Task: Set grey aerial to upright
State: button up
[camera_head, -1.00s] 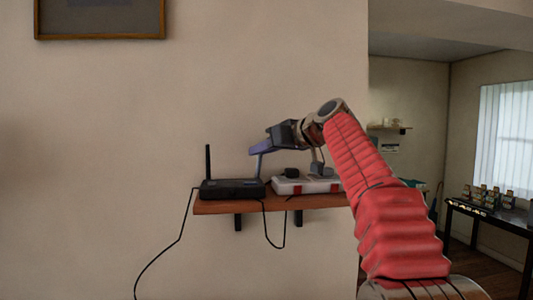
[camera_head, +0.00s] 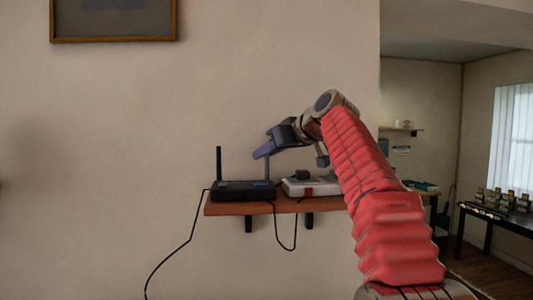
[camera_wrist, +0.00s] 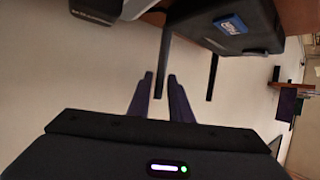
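The router (camera_head: 243,191) is a black box on the wall shelf, with a black aerial (camera_head: 219,162) standing upright at its left end. The grey aerial (camera_head: 267,169) stands at its right end and looks about upright. My gripper (camera_head: 259,154) is at the top of the grey aerial. In the wrist view the router (camera_wrist: 240,30) is at the top. The grey aerial (camera_wrist: 164,55) points down between my fingertips (camera_wrist: 161,80), with slim gaps on both sides. The black aerial (camera_wrist: 212,78) is to their right. My fingers look open around the grey aerial.
A white power strip (camera_head: 311,188) with plugs is beside the router on the wooden shelf (camera_head: 240,209). Black cables hang below. A picture frame (camera_head: 113,38) hangs high on the wall. The wall left of the router is clear.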

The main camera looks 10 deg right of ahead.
jog(key=shift+o, duration=1.1)
jog(key=shift+r, duration=0.1)
jog(key=v, duration=1.3)
jog(key=shift+s+d, duration=0.15)
jog(key=shift+s, duration=0.2)
jog(key=s+f+m+g+h, duration=0.2)
jog(key=s+f, duration=0.9)
jog(key=f, duration=0.4)
jog(key=s+f+m+g+h, duration=0.1)
jog(key=s+f+m+h, duration=0.1)
jog(key=s+f, duration=1)
jog(key=s+f+m+g+h, duration=0.2)
jog(key=s+f, duration=0.9)
jog(key=f, duration=0.8)
jog(key=shift+s+a+g+h, duration=0.3)
jog(key=shift+a+h, duration=0.1)
jog(key=shift+h, duration=0.1)
